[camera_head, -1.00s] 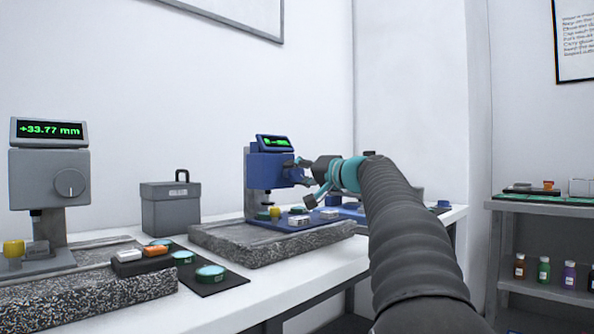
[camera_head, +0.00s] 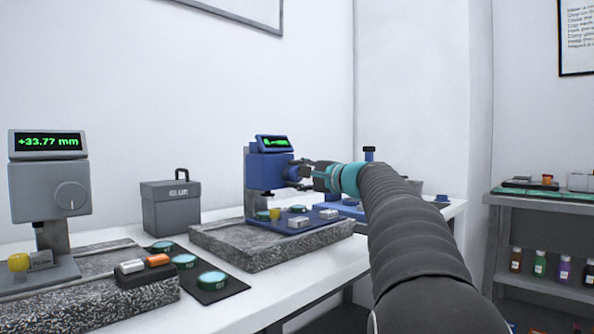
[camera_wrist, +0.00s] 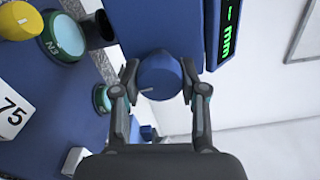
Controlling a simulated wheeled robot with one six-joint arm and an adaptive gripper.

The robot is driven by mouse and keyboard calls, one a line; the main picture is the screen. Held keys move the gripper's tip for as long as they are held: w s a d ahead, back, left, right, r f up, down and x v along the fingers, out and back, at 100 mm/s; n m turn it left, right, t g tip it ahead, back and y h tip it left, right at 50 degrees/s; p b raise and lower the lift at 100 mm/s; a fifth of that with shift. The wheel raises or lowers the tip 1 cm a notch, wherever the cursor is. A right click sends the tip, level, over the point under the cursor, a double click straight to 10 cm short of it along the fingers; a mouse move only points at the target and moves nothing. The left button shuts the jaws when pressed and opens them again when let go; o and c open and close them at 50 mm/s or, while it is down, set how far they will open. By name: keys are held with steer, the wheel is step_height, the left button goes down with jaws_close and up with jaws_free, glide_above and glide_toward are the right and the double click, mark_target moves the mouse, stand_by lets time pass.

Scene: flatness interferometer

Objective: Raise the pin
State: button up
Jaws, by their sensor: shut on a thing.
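A blue gauge (camera_head: 267,168) stands on a granite block, with a small tilted green display (camera_head: 273,143) too small to read. My gripper (camera_wrist: 159,78) is shut on the round blue knob (camera_wrist: 160,72) on the gauge's side, one finger on each side of it. In the head view, my gripper (camera_head: 302,173) largely hides the knob. A dark pin (camera_wrist: 97,30) sticks out below the gauge head, above the blue base, near a green-rimmed glass disc (camera_wrist: 66,36). I cannot tell whether the pin touches anything.
A grey gauge (camera_head: 47,187) reading +33.77 mm stands at the left. A grey case (camera_head: 171,206) stands behind on the bench. A yellow knob (camera_wrist: 18,20) and white blocks (camera_wrist: 12,116) sit on the blue base. A shelf with bottles (camera_head: 540,264) is at the right.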

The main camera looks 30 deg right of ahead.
steer(key=shift+m, duration=0.6)
steer(key=o, duration=1.1)
steer(key=shift+s, duration=0.1)
steer(key=v, duration=1.1)
steer(key=shift+s+d, duration=0.15)
steer(key=shift+s, duration=0.25)
